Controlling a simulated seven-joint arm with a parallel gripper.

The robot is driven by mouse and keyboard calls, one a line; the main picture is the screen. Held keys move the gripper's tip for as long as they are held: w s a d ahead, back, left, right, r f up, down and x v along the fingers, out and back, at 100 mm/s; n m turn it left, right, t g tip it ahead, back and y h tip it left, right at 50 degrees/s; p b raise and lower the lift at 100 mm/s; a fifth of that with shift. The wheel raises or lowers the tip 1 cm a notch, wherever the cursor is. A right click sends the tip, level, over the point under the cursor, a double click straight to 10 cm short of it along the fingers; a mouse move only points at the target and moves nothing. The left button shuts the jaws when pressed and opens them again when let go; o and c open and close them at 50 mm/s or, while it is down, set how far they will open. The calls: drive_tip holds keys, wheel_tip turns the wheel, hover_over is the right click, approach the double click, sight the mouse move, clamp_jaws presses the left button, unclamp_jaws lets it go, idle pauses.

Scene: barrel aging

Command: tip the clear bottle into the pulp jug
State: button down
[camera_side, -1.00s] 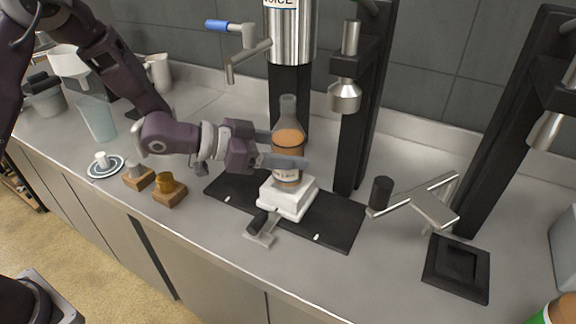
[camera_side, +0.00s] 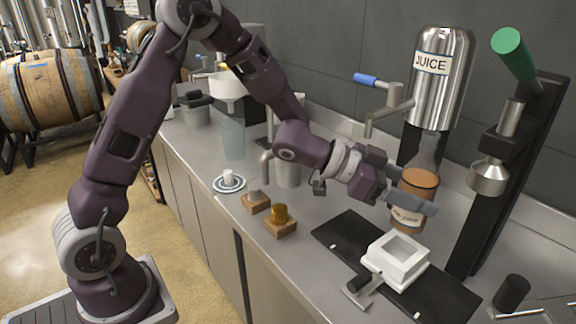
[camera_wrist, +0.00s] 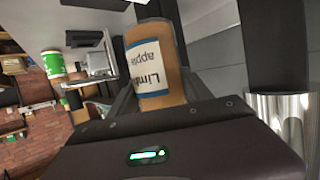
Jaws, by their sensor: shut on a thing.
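The clear bottle (camera_side: 418,182) holds orange-brown liquid and has a white label. My gripper (camera_side: 406,196) is shut around its body and holds it roughly upright, behind and above the white square stand (camera_side: 397,258). In the wrist view the bottle (camera_wrist: 155,62) sits between the fingers with its label showing in part. A metal jug (camera_side: 288,174) with a side handle stands on the counter behind my forearm, partly hidden. A translucent bluish container (camera_side: 233,139) stands farther left under a white funnel. I cannot tell which of these is the pulp jug.
A steel juice dispenser (camera_side: 440,80) with a blue-handled tap stands behind the bottle. A black press (camera_side: 490,178) with a green handle is at right. Two wooden blocks (camera_side: 280,228) with cups and a small saucer (camera_side: 229,184) lie along the counter's front.

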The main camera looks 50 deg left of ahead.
drive_tip(key=shift+r, duration=0.1)
idle(0.4)
wheel_tip(320, 180, up, 29)
drive_tip(key=w+a+n+t+y, duration=0.25)
drive_tip(key=a+n+y, duration=0.25)
drive_tip(key=a, duration=1.4)
drive_tip(key=w+a+n+t+y, duration=0.25)
drive_tip(key=a+n+y, duration=0.3)
drive_tip(key=a, duration=1.35)
wheel_tip(320, 180, down, 19)
drive_tip(key=shift+r+m+g, duration=0.2)
drive_tip(key=shift+m+g, duration=0.2)
drive_tip(key=shift+m, duration=0.05)
drive_tip(key=shift+f, duration=2.45)
